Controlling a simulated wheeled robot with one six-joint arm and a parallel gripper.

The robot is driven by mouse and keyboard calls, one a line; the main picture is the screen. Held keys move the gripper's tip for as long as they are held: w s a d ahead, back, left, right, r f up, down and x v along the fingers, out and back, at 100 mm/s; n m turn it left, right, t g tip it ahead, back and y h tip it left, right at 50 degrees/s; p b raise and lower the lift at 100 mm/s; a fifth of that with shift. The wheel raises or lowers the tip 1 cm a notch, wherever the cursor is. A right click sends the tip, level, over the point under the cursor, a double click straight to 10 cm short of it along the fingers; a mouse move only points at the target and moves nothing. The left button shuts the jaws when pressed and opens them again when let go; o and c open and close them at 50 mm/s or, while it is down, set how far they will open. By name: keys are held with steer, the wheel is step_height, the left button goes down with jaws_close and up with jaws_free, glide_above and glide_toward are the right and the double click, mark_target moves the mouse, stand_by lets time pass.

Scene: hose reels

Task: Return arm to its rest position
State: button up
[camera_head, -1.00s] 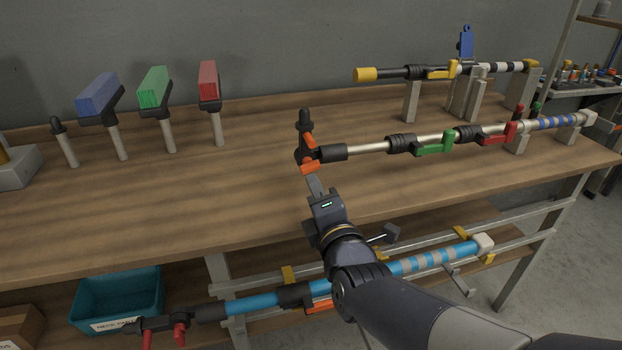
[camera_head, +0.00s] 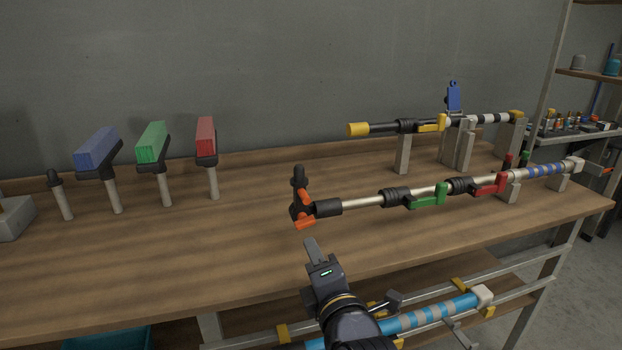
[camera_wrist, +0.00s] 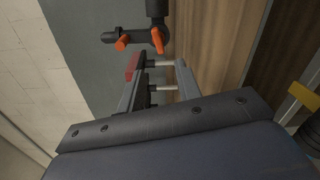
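My gripper (camera_head: 312,250) is in front of the bench edge in the head view, just nearer than the orange-levered end (camera_head: 302,210) of the pole on the bench. It is empty and apart from that end. In the wrist view its two fingers (camera_wrist: 158,82) stand apart with a gap between them. The dark end with two orange levers (camera_wrist: 140,40) shows beyond the fingertips there. My arm runs down out of the bottom of the head view.
The pole with a green clamp (camera_head: 428,196) and red clamp (camera_head: 490,185) lies on supports. Blue (camera_head: 96,148), green (camera_head: 151,142) and red (camera_head: 206,136) blocks stand on posts at left. A blue pole (camera_head: 430,315) lies below the bench top.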

mark_target(301, 227)
steer(key=x, duration=0.9)
steer(key=shift+w+f+b, duration=0.1)
steer(key=shift+b, duration=0.3)
